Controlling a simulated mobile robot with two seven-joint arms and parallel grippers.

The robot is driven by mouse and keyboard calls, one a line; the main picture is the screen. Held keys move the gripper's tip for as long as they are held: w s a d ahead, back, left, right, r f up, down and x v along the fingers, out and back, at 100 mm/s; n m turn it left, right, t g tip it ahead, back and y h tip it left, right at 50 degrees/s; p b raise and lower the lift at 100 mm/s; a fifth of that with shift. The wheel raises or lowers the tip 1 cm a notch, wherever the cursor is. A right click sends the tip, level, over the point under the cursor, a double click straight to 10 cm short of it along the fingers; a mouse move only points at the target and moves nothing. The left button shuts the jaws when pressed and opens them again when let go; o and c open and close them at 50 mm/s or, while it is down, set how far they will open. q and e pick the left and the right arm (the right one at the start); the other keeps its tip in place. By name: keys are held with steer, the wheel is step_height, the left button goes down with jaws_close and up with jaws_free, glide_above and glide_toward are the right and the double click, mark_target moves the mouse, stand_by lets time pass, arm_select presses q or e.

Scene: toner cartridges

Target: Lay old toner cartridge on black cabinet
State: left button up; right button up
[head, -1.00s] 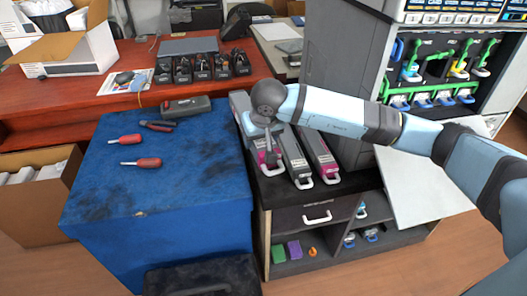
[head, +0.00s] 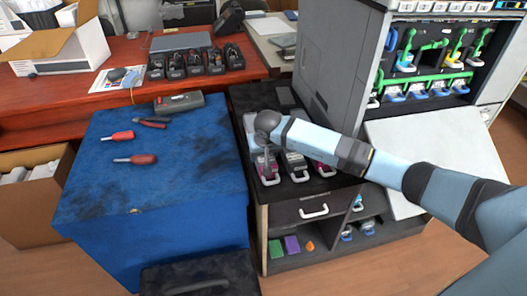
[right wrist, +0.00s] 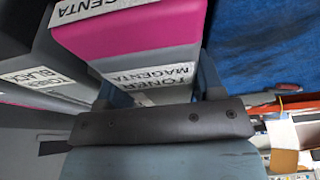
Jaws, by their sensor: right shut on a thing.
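My right gripper (head: 266,152) is shut on a grey and magenta toner cartridge (head: 268,168), the leftmost of three at the front of the black cabinet (head: 335,192). In the right wrist view, my right gripper's fingers (right wrist: 158,92) flank this cartridge (right wrist: 130,35), whose labels read "MAGENTA". A black toner cartridge (head: 296,166) lies beside it, and another magenta cartridge (head: 323,168) lies to the right. My wrist hides part of all three. I cannot tell whether the held cartridge touches the cabinet top. My left gripper is out of view.
A blue-topped bench (head: 110,190) with two red screwdrivers (head: 135,159), pliers (head: 152,122) and a dark case (head: 180,103) adjoins the cabinet on the left. A pale panel (head: 440,155) juts out at right.

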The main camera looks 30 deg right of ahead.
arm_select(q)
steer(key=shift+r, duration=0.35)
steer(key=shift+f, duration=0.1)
arm_select(e)
steer(key=shift+f+b, duration=0.45)
steer(key=shift+f, duration=0.2)
steer(key=o, duration=1.5)
steer(key=shift+r, duration=0.1)
steer(key=shift+c, duration=0.2)
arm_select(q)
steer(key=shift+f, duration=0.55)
arm_select(e)
steer(key=shift+o, duration=1.1)
